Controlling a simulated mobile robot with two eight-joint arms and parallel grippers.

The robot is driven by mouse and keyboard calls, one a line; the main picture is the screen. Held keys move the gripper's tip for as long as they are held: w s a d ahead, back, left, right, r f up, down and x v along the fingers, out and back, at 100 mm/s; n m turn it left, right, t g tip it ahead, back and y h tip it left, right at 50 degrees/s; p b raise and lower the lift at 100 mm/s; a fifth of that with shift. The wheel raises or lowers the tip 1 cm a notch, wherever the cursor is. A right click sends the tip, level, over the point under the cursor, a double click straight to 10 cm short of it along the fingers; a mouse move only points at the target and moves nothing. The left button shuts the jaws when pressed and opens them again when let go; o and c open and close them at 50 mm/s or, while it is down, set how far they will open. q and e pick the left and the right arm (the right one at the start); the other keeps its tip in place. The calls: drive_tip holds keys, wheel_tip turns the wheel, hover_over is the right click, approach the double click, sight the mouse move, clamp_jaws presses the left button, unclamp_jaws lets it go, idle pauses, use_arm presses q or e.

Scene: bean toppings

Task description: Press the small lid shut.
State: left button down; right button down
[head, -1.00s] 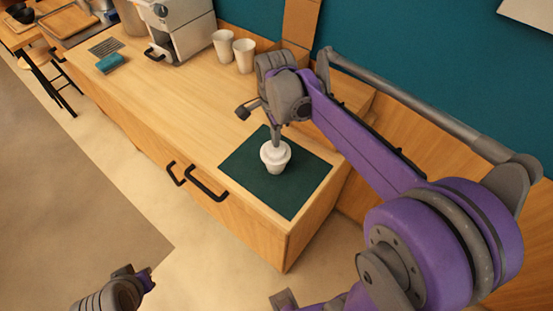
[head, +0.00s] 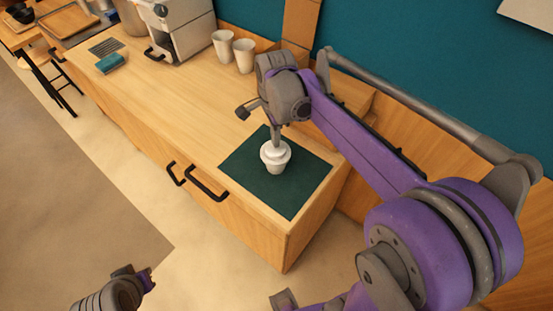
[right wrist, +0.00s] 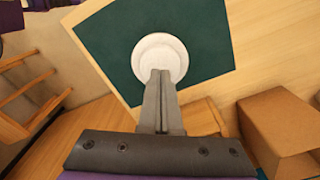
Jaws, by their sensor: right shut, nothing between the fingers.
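A small white cup (head: 276,165) stands upright on the dark green mat (head: 305,190) at the near end of the counter. A white lid (head: 274,150) sits on top of it; it also shows as a round disc in the right wrist view (right wrist: 160,55). I cannot tell whether the lid is fully seated. My right gripper (head: 276,143) points down with its fingers together and empty, the tips at the lid's top, seemingly touching it. The fingertips cover part of the lid in the right wrist view. My left gripper (head: 146,280) is low at the bottom left, away from the counter.
Two white cups (head: 223,46) (head: 244,56) stand at the back of the counter near a coffee machine (head: 182,28). A brown box (right wrist: 280,125) is near the mat. The counter left of the mat is clear.

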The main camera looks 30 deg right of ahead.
use_arm(q)
drive_tip(key=shift+s+f+b, duration=0.2)
drive_tip(key=shift+f+b, duration=0.3)
drive_tip(key=shift+f, duration=0.1)
use_arm(e)
drive_tip(key=shift+f, duration=0.85)
use_arm(q)
drive_tip(key=shift+r, duration=0.1)
use_arm(e)
drive_tip(key=shift+r, duration=0.15)
